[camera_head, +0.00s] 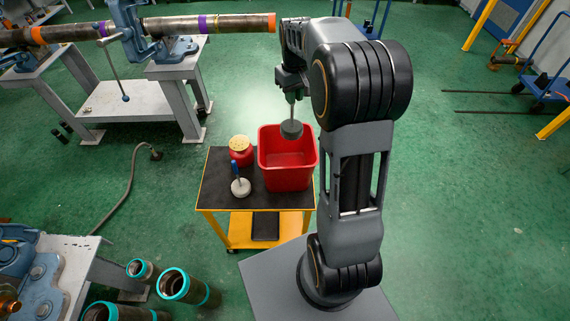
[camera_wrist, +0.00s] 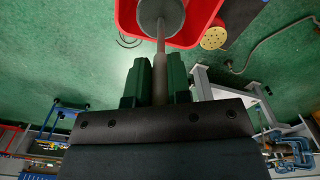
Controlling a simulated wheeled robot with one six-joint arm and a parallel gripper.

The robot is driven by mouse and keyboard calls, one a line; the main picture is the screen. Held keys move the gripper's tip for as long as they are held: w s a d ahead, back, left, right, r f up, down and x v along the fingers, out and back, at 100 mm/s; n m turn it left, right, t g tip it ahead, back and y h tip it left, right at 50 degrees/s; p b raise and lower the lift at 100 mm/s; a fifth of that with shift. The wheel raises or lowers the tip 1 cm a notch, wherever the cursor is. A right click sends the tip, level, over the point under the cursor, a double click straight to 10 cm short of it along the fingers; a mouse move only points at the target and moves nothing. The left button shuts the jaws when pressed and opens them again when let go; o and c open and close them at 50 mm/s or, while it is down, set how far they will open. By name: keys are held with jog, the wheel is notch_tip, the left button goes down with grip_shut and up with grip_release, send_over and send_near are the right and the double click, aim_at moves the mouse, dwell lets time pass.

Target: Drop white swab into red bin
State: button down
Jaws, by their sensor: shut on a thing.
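The red bin (camera_head: 287,178) stands open on a small cart. The swab's head overlaps the bin's far rim in the head view and the bin (camera_wrist: 204,22) in the wrist view. Its exact height above the bin is hard to tell. The bin's visible inside looks empty.
The cart (camera_head: 214,190) has a dark top and yellow frame. On it, left of the bin, are a red container with a yellow perforated top (camera_head: 240,149) and a blue-handled swab (camera_head: 240,184). A long pipe in blue vises (camera_head: 215,24) lies behind. Open green floor is to the right.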

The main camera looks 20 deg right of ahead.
jog(key=shift+f+b, duration=0.35)
jog(key=shift+f, duration=0.45)
jog(key=c, duration=1)
grip_release()
notch_tip(320, 180, up, 14)
jog(key=shift+f, duration=0.1)
